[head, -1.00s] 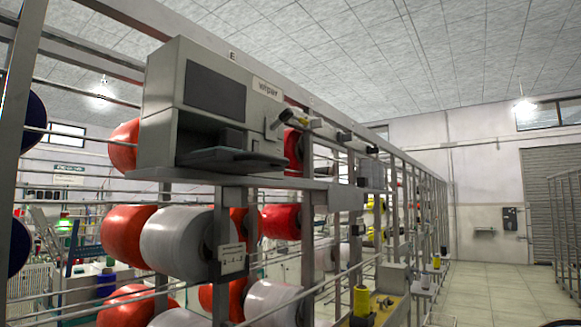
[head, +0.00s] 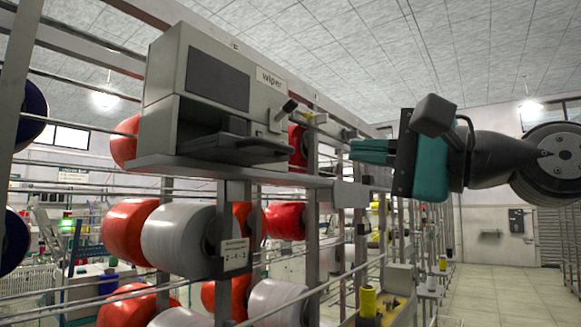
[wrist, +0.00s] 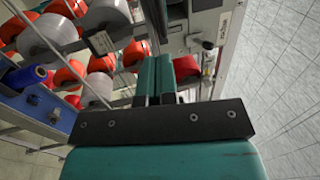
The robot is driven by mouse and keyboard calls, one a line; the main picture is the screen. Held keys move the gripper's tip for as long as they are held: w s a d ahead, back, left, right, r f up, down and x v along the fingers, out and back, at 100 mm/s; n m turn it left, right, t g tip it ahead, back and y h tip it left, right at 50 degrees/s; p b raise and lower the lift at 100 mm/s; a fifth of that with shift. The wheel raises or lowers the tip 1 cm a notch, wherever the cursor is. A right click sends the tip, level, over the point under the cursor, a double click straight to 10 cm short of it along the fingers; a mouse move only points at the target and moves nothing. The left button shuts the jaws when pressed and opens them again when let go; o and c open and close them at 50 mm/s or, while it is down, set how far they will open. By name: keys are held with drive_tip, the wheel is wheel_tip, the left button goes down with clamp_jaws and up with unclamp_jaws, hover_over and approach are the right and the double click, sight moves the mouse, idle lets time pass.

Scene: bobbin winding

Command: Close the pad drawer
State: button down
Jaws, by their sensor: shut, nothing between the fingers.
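The wiper unit (head: 176,82), a grey box with a "wiper" label, stands on a shelf of the metal rack in the head view. Its dark pad drawer (head: 222,147) sticks out of the lower front opening, so it is open. My gripper (head: 353,152) is to the right of the drawer, apart from it, with teal fingers pointing left. The fingers are shut and empty. In the wrist view the shut fingers (wrist: 156,75) point up the picture. Part of the wiper unit (wrist: 205,20) shows at the top right there; I cannot make out the drawer in that view.
A small lever (head: 284,110) juts from the unit's right side, between it and my gripper. Red and grey bobbins (head: 178,238) fill the rack below the shelf (head: 205,174). Rack posts and rails run close by. The aisle floor (head: 490,280) at right is clear.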

sight(279, 146)
drive_tip(key=p+x, duration=0.3)
drive_tip(key=x, duration=0.2)
drive_tip(key=p+x, duration=0.3)
drive_tip(key=x, duration=0.2)
drive_tip(key=shift+a+r, duration=0.2)
drive_tip(key=shift+r, duration=0.1)
drive_tip(key=shift+w+a+p, duration=0.45)
drive_tip(key=shift+w+a, duration=0.05)
drive_tip(key=shift+f, duration=0.1)
